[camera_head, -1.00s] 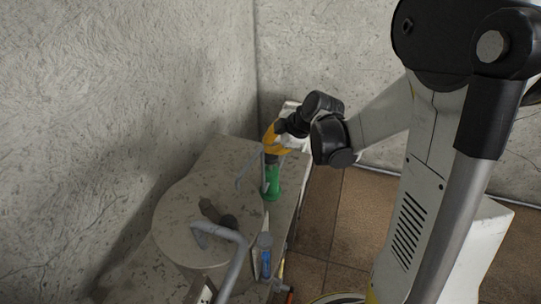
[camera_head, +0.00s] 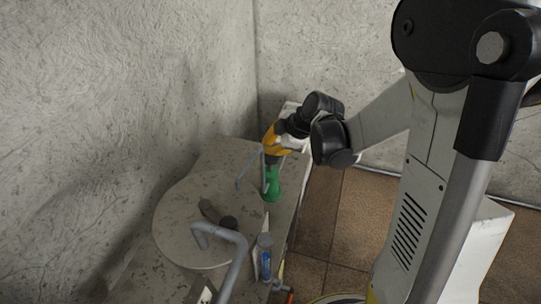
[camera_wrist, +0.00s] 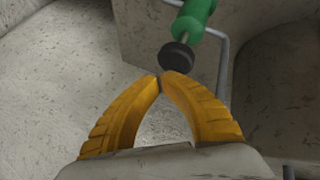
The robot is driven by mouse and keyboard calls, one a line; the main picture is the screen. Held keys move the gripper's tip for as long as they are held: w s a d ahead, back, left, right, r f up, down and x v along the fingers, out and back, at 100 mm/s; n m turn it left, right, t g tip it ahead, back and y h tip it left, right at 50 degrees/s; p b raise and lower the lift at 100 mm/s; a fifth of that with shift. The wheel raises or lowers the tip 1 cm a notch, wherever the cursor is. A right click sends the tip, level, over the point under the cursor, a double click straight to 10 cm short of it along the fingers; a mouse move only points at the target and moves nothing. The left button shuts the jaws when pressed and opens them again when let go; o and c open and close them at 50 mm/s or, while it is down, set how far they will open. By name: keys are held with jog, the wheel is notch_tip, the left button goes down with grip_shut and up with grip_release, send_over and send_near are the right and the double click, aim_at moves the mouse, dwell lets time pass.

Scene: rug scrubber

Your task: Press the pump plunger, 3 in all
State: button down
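A green pump bottle (camera_head: 271,186) stands on the stone counter in the head view. In the wrist view, the green body (camera_wrist: 194,20) is at the top, and a round black plunger knob (camera_wrist: 176,56) on a thin stem faces my fingers. My gripper (camera_wrist: 160,82) has two yellow fingers whose tips meet just below the knob in the picture. I cannot tell whether they touch it. In the head view the yellow fingers (camera_head: 275,143) are right above the bottle and hide its top.
A grey bent pipe (camera_head: 222,236) rises over the round stone slab (camera_head: 175,225) at the front. A clear and blue bottle (camera_head: 265,259) stands near the counter's right edge. A thin grey rail (camera_head: 245,172) is close to the green bottle's left side.

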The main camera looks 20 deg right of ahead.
aim_at(269, 156)
jog(key=shift+f, duration=0.15)
jog(key=shift+f+b, duration=0.3)
jog(key=shift+b, duration=0.15)
jog(key=shift+f+b, duration=1.85)
jog(key=shift+f, duration=0.05)
dwell(1.4)
jog(key=shift+r, duration=0.1)
jog(key=shift+r+p, duration=1.7)
jog(key=shift+r, duration=0.55)
jog(key=shift+r+p, duration=1.8)
jog(key=shift+r, duration=0.7)
